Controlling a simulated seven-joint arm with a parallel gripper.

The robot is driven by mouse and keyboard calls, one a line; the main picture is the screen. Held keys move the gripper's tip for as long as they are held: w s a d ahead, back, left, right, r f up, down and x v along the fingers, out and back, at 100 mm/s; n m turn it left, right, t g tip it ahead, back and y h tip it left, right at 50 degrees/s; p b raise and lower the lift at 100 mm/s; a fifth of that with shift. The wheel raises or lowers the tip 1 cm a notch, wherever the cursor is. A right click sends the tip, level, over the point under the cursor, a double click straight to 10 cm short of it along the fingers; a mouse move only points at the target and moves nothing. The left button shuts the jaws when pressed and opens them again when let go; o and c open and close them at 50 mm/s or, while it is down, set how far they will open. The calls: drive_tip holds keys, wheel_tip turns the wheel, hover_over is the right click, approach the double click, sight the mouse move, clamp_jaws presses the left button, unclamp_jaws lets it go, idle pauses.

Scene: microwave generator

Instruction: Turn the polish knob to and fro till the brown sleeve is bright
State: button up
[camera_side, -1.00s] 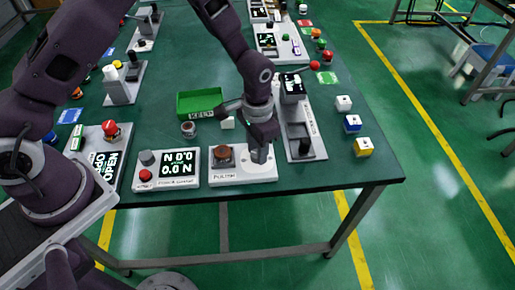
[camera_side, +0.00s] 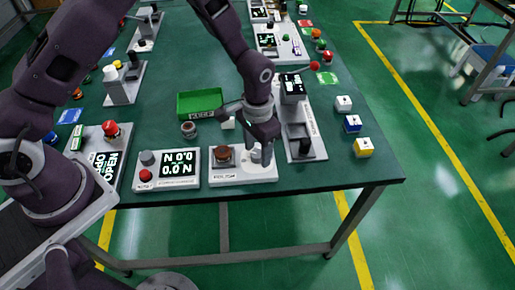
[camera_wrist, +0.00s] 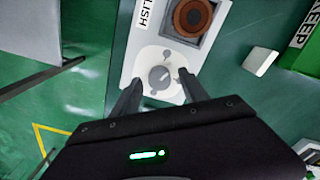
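The polish knob (camera_wrist: 160,77) is a round grey knob with a pale pointer mark, on a white panel (camera_wrist: 133,60) whose partly cut-off label reads "LISH". The brown sleeve (camera_wrist: 194,16) sits in a square grey holder on the same panel, looking dull reddish brown with a dark centre. It also shows in the side view (camera_side: 222,152), left of the knob (camera_side: 257,156). My gripper (camera_wrist: 160,76) is open, with one finger on each side of the knob and gaps visible between. In the side view my gripper (camera_side: 262,145) is right over the knob, partly hiding it.
A green bin (camera_side: 200,102) labelled KEEP and a small white block (camera_wrist: 261,61) lie behind the panel. A meter box (camera_side: 166,168) with a red button stands left, a grey device (camera_side: 300,130) close on the right. Coloured cubes (camera_side: 352,123) are further right, near the table edge.

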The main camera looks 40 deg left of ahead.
sight(257, 153)
drive_tip(key=shift+r, duration=0.1)
wheel_tip(257, 153, up, 7)
drive_tip(key=shift+f, duration=0.1)
idle(0.3)
drive_tip(key=n, duration=0.7)
drive_tip(key=shift+f+n, duration=0.15)
drive_tip(key=shift+n, duration=0.25)
drive_tip(key=shift+s+f+n, duration=0.1)
drive_tip(key=shift+f+n, duration=0.1)
drive_tip(key=shift+n, duration=0.3)
wheel_tip(257, 153, down, 7)
drive_tip(key=shift+r, duration=0.15)
clamp_jaws()
